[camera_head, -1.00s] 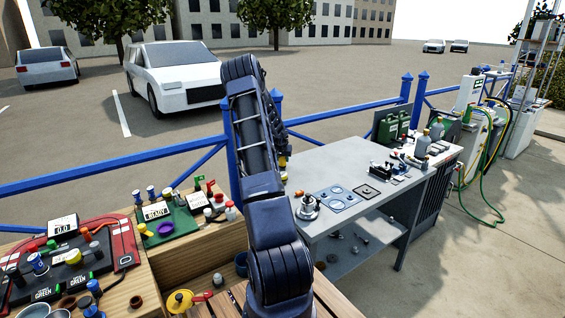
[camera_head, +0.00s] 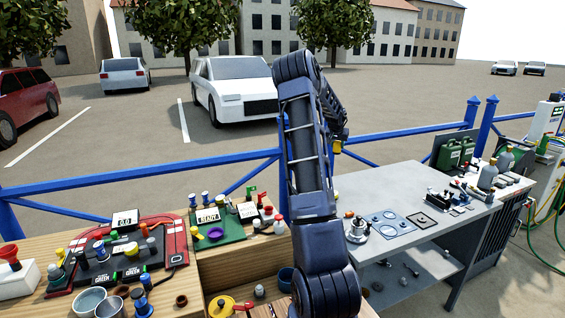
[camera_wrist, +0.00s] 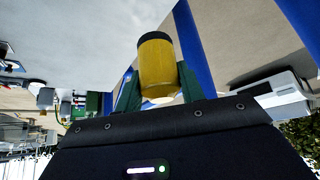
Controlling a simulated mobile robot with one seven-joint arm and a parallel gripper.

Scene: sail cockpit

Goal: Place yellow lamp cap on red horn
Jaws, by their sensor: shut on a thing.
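The yellow lamp cap (camera_wrist: 158,68) is a small yellow cylinder with a dark end, held between the fingers of my gripper (camera_wrist: 158,88) in the wrist view. In the head view the cap shows as a small yellow spot (camera_head: 338,146) at the end of my raised arm, high above the bench. My gripper there is mostly hidden behind the arm. The red horn (camera_head: 10,254) is a flared red piece on a white box (camera_head: 16,282) at the far left of the head view. My gripper is well to the right of it and apart from it.
A wooden bench holds a red-edged panel (camera_head: 176,243) crowded with knobs, and a green board (camera_head: 222,229) with small parts. Cups (camera_head: 88,300) stand in front. A grey table (camera_head: 380,185) is at right. Blue railings (camera_head: 150,174) run behind.

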